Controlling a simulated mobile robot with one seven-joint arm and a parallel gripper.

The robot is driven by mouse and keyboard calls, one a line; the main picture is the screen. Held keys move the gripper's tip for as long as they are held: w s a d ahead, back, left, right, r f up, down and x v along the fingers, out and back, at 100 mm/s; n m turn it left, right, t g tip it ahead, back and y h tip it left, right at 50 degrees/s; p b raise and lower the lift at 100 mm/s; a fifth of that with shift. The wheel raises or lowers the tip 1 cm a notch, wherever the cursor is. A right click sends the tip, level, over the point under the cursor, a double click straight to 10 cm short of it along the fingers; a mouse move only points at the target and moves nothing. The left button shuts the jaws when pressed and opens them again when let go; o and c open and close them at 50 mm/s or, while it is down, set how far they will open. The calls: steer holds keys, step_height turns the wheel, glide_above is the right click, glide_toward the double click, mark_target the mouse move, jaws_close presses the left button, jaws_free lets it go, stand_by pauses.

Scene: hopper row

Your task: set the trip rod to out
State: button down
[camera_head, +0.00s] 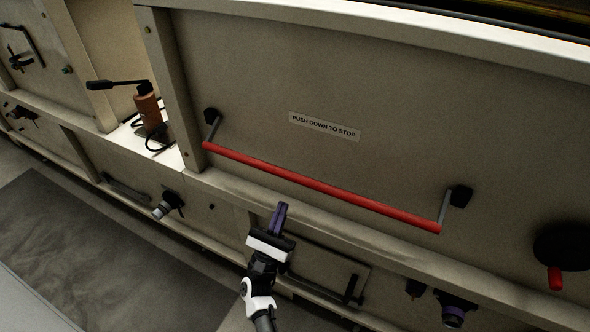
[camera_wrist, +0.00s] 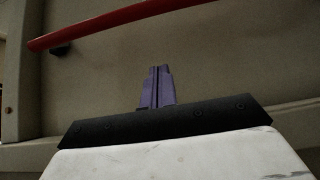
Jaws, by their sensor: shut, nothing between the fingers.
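The trip rod is a red horizontal bar (camera_head: 320,188) carried on two grey arms with black brackets, in front of the beige panel. A label (camera_head: 324,127) above it reads "PUSH DOWN TO STOP". In the wrist view the red bar (camera_wrist: 140,15) crosses the upper part of the picture, above the fingertips. My gripper (camera_head: 280,212) has purple fingers, shut and empty, and sits below the bar, left of its middle. In the wrist view the shut fingers (camera_wrist: 157,85) point up the panel, apart from the bar.
A brown device with a black lever (camera_head: 148,107) stands in an open bay at left. A black round knob with a red handle (camera_head: 556,262) is at right. A ledge (camera_head: 300,222) runs under the bar. Black handles and knobs line the lower panels. The floor at left is clear.

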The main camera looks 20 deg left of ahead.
mark_target(286, 178)
steer(key=p+x, duration=0.1)
steer(key=x, duration=0.2)
steer(key=p+x, duration=0.1)
steer(key=x, duration=0.2)
steer(key=p+x, duration=0.2)
steer(key=x, duration=0.1)
steer(key=shift+r, duration=0.55)
steer(key=s+p, duration=0.1)
steer(key=s+r+p, duration=0.1)
steer(key=shift+s+r, duration=0.25)
steer(key=shift+s, duration=0.35)
steer(key=shift+s+r+g+p, duration=0.25)
steer(key=shift+g+p, duration=0.15)
steer(key=shift+p, duration=0.2)
